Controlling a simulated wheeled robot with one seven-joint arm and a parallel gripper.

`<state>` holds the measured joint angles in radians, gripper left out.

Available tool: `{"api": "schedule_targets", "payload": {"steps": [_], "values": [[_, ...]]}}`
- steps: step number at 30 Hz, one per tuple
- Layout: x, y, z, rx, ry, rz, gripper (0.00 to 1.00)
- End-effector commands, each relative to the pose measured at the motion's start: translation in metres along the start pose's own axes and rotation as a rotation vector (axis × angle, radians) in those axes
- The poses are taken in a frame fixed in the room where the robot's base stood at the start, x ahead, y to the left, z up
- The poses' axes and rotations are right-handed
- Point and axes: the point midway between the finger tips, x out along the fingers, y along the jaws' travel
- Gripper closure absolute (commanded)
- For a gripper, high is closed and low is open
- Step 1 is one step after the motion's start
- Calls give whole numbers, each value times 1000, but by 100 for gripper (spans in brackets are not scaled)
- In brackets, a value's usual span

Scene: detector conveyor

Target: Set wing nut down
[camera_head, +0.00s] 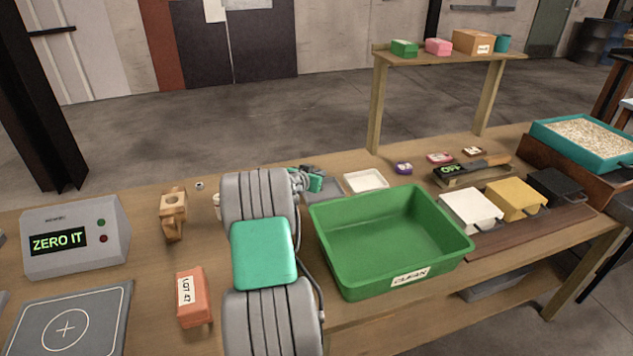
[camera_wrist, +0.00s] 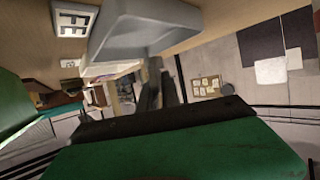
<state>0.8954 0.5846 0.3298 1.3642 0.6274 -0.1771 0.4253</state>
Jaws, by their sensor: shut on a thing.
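My gripper (camera_head: 312,178) is at the far side of the table, just beyond my grey and teal arm and left of a small white dish (camera_head: 366,181). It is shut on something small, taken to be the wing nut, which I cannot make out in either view. In the wrist view two dark finger shapes (camera_wrist: 160,92) show close together, partly cut off by the black and green body in front. A grey tray (camera_wrist: 150,28) lies by the gripper.
A green bin (camera_head: 390,240) stands right of my arm. A display box (camera_head: 75,238), an orange block (camera_head: 193,297) and a wooden piece (camera_head: 173,212) are at left. White, yellow and black boxes (camera_head: 515,199) line the right. A small ring-like piece (camera_head: 199,185) lies at the back.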

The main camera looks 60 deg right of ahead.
Motion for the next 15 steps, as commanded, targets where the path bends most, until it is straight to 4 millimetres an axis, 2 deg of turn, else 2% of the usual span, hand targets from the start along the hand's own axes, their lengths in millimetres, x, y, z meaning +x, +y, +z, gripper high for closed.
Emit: {"api": "schedule_targets", "payload": {"steps": [4, 9, 15], "values": [[6, -10, 10, -1, 0, 0, 100], [16, -9, 35, -1, 1, 0, 100], [16, -9, 36, 1, 2, -1, 100]]}}
